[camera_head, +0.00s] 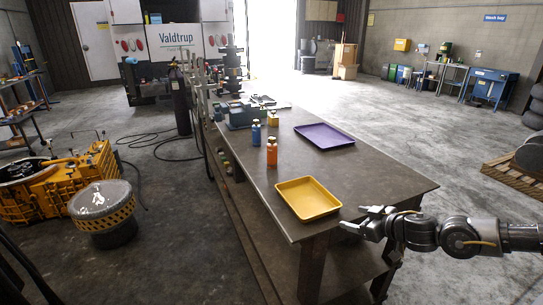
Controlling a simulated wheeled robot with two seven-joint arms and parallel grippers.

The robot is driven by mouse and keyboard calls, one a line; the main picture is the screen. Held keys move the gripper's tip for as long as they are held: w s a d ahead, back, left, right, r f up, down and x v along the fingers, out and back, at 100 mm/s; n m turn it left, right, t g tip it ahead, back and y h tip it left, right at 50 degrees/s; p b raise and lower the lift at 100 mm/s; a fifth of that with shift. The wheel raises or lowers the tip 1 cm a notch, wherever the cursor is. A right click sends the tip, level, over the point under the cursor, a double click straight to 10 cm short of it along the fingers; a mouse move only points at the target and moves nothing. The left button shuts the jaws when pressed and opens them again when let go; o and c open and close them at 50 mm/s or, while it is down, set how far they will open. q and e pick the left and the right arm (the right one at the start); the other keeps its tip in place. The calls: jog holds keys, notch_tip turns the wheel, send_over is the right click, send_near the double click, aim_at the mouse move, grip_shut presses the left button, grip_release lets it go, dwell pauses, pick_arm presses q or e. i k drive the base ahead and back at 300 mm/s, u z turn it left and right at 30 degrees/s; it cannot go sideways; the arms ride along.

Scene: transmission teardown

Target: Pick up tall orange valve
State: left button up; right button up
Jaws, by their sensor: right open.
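The tall orange valve (272,152) stands upright on the workbench (375,172), behind the yellow tray and near the bench's left edge. My right gripper (352,218) reaches in from the right at the bench's near end. Its jaws are open and empty, pointing left, just right of the yellow tray. A wide gap lies between the gripper and the orange valve. My left gripper is not in view.
A yellow tray (307,210) and a purple tray (325,126) lie empty on the bench. A blue bottle-like part (256,133) and a short yellow part (273,119) stand behind the valve. Grey machinery (237,115) occupies the far end. The bench's right side is clear.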

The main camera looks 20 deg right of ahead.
aim_at(273, 150)
jog(key=i, duration=1.45)
